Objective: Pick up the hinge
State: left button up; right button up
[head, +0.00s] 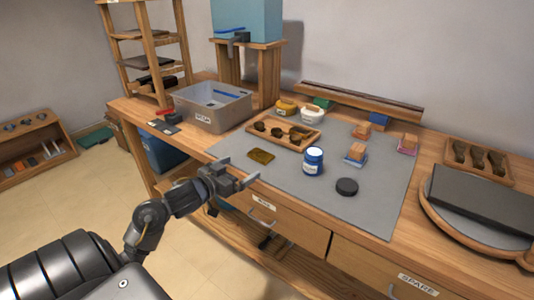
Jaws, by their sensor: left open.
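A flat, dull brass-coloured piece that looks like the hinge (261,156) lies on the grey mat (225,147) near its left front part. It is small in the picture, so its details cannot be made out. My left gripper (240,169) is open and empty at the front left edge of the mat. Its fingers point toward the brass piece, in front of it and apart from it. My right gripper is not in view.
A blue jar (313,161) and a black round lid (347,187) stand right of the brass piece. Behind it is a wooden tray (312,143) with brown pieces. A grey bin (212,117) stands at the back left. The mat's right front part is clear.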

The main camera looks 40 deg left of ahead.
aim_at(258, 156)
pick_arm(q)
jog(key=shift+a, duration=0.15)
jog(key=w, duration=0.2)
jog(key=w+b, duration=0.1)
jog(key=shift+w+a+f, duration=0.2)
jog(key=shift+a+f, duration=0.15)
jog(key=shift+a, duration=0.05)
jog(key=shift+w, duration=0.45)
jog(key=w, duration=0.3)
jog(key=w+b, duration=0.1)
jog(key=shift+w+d+f, duration=0.15)
jog(key=shift+d, duration=0.15)
jog(key=shift+w, duration=0.5)
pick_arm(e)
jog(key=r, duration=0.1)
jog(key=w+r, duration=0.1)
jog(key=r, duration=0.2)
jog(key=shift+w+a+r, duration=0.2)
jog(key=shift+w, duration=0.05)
pick_arm(q)
jog(key=c, duration=1.2)
